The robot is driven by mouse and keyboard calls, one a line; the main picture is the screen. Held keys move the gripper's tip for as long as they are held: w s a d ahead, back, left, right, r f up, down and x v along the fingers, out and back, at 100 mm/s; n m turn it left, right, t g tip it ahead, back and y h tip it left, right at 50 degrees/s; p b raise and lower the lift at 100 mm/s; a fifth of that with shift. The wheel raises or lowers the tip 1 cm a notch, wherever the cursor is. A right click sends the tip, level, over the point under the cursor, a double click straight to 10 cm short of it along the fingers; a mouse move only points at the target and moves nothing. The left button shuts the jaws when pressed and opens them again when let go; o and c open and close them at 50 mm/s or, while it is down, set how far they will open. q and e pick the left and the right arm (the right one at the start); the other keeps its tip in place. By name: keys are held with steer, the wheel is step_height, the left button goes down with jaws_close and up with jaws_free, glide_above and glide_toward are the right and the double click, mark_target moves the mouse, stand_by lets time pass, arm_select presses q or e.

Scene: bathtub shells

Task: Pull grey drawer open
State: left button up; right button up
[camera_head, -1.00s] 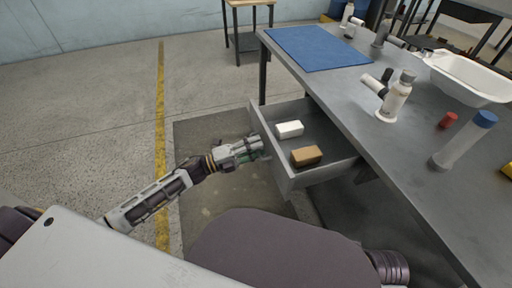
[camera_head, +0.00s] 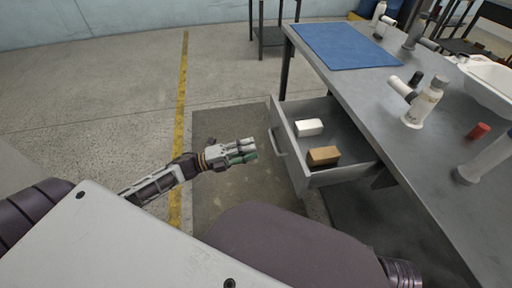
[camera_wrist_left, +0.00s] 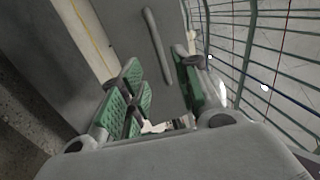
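The grey drawer (camera_head: 291,160) stands pulled out from under the grey table, its front panel facing left. A white block (camera_head: 309,127) and a brown block (camera_head: 323,156) lie inside it. Its bar handle (camera_head: 277,143) shows bare on the front. My left gripper (camera_head: 250,151) is to the left of the drawer front, apart from the handle. In the left wrist view, its green-padded fingers (camera_wrist_left: 158,97) are spread with nothing held between them, and the handle (camera_wrist_left: 157,45) lies beyond them. My right gripper is not in view.
The table (camera_head: 375,100) carries a blue mat (camera_head: 345,46), a white bottle (camera_head: 421,104), a red cap-like piece (camera_head: 478,131) and a white tub (camera_head: 490,82). Thin green bars (camera_wrist_left: 265,60) show at right in the wrist view. The floor left of the drawer is free.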

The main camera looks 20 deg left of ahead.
arm_select(q)
steer(key=shift+v, duration=1.5)
steer(key=shift+r, duration=0.15)
